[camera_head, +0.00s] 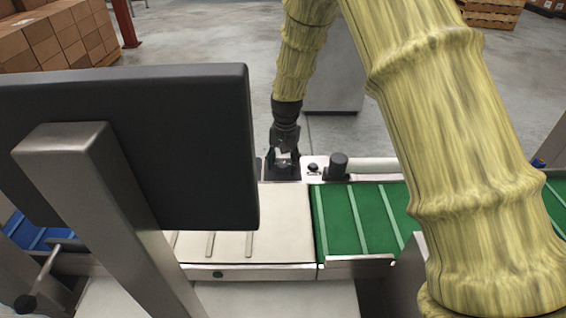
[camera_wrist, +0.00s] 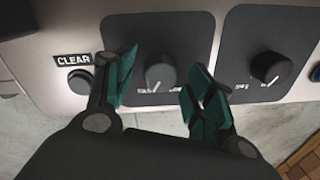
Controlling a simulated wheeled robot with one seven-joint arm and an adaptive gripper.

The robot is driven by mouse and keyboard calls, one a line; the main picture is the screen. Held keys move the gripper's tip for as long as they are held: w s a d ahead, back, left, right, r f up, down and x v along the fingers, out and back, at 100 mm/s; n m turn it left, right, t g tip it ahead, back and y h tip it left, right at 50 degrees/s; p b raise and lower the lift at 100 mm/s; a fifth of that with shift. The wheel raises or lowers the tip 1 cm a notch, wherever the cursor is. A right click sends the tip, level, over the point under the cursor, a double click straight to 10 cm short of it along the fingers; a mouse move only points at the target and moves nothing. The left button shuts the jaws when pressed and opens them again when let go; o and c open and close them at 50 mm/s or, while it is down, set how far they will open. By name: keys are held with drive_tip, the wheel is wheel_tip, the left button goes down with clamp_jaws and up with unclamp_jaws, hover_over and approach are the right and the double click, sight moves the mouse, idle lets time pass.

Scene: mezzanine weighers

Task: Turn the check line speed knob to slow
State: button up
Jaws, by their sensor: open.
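In the wrist view, a dark round knob (camera_wrist: 160,72) with a pale pointer mark stands on a dark square plate (camera_wrist: 185,35). My gripper (camera_wrist: 163,88) is open, with one green-padded finger on each side of this knob. I cannot tell whether either finger touches it. A second dark knob (camera_wrist: 271,68) is on a similar plate to the right. The small lettering below both knobs is unreadable, so I cannot tell which is the check line speed knob. In the head view, my gripper (camera_head: 284,156) points down at the dark plate (camera_head: 281,178) on the conveyor's far rail.
A black button (camera_wrist: 80,82) under a CLEAR label is left of the knob. In the head view, a black cylinder (camera_head: 338,163) stands right of my gripper. A large dark screen (camera_head: 190,140) blocks the left. White belt (camera_head: 270,220) and green belt (camera_head: 345,215) lie nearer.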

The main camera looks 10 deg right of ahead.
drive_tip(key=c, duration=1)
drive_tip(key=shift+r+p, duration=0.15)
drive_tip(key=shift+p, duration=0.2)
drive_tip(key=shift+r+n+p, duration=0.1)
drive_tip(key=shift+n+p, duration=0.9)
drive_tip(key=shift+n, duration=0.1)
drive_tip(key=n+p, duration=0.2)
drive_tip(key=shift+n, duration=0.3)
drive_tip(key=shift+c, duration=0.2)
drive_tip(key=n+p, duration=0.2)
drive_tip(key=n, duration=0.1)
drive_tip(key=shift+g, duration=0.3)
drive_tip(key=shift+w+n+p, duration=0.1)
drive_tip(key=shift+n+p, duration=0.95)
drive_tip(key=shift+n, duration=0.95)
drive_tip(key=shift+f, duration=0.2)
